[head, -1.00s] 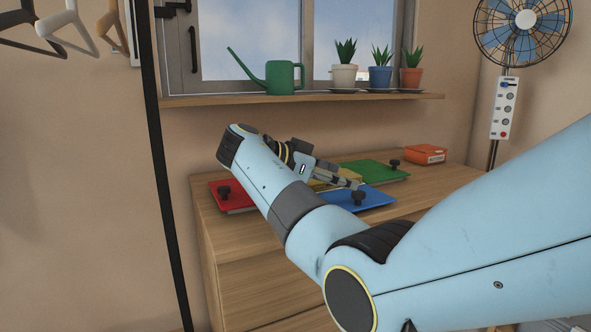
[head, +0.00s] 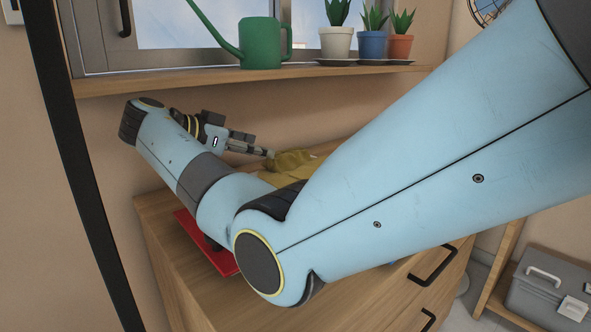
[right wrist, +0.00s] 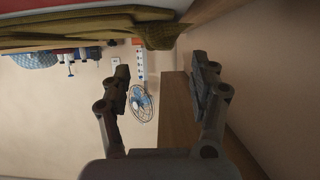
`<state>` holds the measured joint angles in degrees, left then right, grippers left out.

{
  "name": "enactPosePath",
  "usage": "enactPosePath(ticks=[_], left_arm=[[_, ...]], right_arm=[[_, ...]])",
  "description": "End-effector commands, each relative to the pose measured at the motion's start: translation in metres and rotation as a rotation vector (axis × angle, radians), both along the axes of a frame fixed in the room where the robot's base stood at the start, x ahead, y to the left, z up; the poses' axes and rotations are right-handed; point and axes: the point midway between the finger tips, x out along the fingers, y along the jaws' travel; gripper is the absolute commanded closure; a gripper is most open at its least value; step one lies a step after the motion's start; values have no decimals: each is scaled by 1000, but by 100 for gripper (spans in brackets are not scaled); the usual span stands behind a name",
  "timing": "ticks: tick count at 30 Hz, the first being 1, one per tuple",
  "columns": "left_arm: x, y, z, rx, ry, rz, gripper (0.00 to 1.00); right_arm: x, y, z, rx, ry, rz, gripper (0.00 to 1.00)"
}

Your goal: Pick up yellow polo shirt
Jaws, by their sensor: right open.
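The yellow polo shirt (head: 290,159) shows as crumpled olive-yellow cloth on the dresser, just past the fingertips of my right gripper (head: 264,152). My arm hides much of the area around it. Yellow cloth (right wrist: 110,25) also runs across the top of the right wrist view, with a crumpled end hanging near the middle. In that view my right gripper (right wrist: 160,75) has its two fingers wide apart with nothing between them; the cloth lies beyond the tips. My left gripper is not in view.
The wooden dresser (head: 155,220) carries a red board (head: 215,255) at the left. A windowsill (head: 190,78) above holds a green watering can (head: 262,45) and potted plants (head: 374,42). A grey toolbox (head: 545,295) sits at the lower right. My right arm covers the middle.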

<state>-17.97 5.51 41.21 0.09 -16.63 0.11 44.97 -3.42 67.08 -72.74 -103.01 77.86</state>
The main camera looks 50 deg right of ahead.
Motion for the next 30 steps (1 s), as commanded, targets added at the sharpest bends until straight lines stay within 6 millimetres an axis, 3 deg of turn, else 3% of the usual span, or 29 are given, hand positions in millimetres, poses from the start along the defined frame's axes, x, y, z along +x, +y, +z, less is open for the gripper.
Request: enactPosePath(ticks=[8,18,26,30], left_arm=[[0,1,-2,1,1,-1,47],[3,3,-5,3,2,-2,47],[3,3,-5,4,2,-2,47],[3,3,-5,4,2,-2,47]], right_arm=[[-3,-23,-9,-2,1,-1,38],[-11,-67,-24,-1,1,-1,38],[-11,-70,-25,0,0,0,38],[-11,-70,-25,0,0,0,54]])
